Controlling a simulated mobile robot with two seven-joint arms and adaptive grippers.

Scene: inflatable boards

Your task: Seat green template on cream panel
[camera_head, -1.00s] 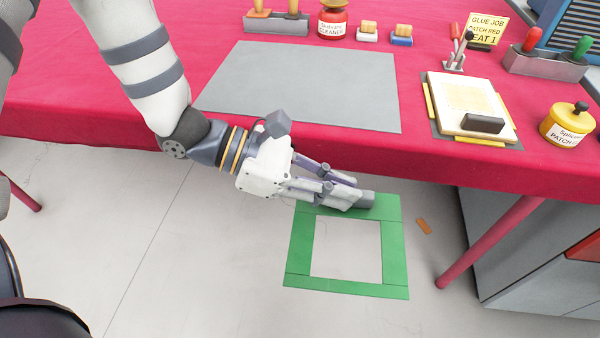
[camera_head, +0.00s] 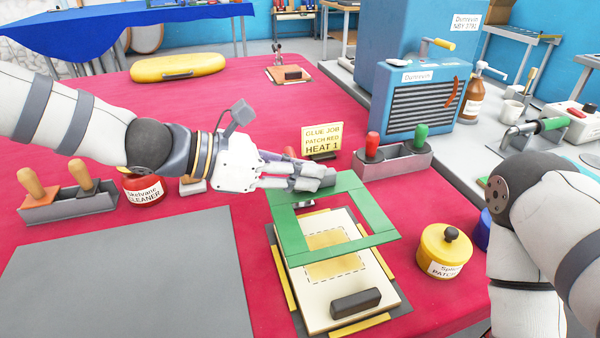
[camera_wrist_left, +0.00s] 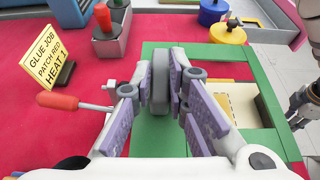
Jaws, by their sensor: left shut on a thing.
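The green template (camera_head: 287,238) is a flat square frame with an open middle. My left gripper (camera_head: 325,178) is shut on the grey grip (camera_wrist_left: 160,80) on its far bar and holds it in the air. The cream panel (camera_head: 316,305) lies on the table with a dashed tan patch area (camera_head: 335,268) and a dark block (camera_head: 356,302) near its front. The template appears above the panel's far part, and its near bar crosses the view of the dashed area. My right gripper (camera_wrist_left: 304,104) shows partly at the right edge of the left wrist view; its jaws are unclear.
Yellow strips (camera_head: 284,279) edge the panel. A yellow pot (camera_head: 444,252) stands to its right. The yellow sign (camera_head: 322,139) and a grey holder with red and green handles (camera_head: 395,160) stand behind. A bare grey mat (camera_head: 130,285) lies left.

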